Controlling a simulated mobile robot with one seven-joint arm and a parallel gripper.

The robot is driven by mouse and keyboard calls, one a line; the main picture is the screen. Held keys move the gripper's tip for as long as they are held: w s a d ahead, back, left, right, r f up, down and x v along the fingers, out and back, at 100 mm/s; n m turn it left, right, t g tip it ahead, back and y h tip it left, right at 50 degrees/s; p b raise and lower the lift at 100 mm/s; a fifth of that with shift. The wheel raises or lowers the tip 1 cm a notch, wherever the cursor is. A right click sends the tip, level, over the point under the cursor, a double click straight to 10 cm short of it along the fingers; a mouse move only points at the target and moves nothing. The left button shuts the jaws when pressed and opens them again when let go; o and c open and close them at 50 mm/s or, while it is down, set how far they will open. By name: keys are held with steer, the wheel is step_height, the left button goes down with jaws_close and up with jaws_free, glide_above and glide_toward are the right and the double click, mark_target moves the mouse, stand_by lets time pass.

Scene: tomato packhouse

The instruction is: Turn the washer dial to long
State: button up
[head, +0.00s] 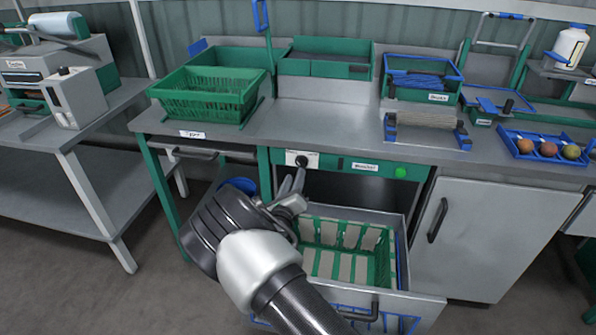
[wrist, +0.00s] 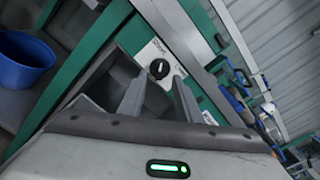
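The washer dial is a round black knob (wrist: 159,69) with a pale mark, on a white plate (wrist: 150,52) with small lettering. The setting it points to is too small to read. In the head view the dial (head: 301,161) sits at the left end of the green washer panel (head: 335,163). My gripper (wrist: 159,80) is open and empty in the wrist view, its two grey fingers apart on either side of the dial's line. In the head view my gripper (head: 292,178) is just below the dial. I cannot tell if it touches.
A drawer (head: 420,302) stands open below the panel, with a green and white basket (head: 383,262) in it. A green button (head: 400,172) is on the panel's right. A cabinet door (head: 490,230) is at right. A blue bucket (wrist: 22,58) stands at left.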

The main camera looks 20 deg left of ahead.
mark_target(299, 164)
steer(key=w+b, duration=0.1)
steer(key=w, duration=0.5)
steer(key=shift+w+a, duration=0.1)
steer(key=shift+a, duration=0.05)
steer(key=shift+c, duration=0.4)
jaws_close()
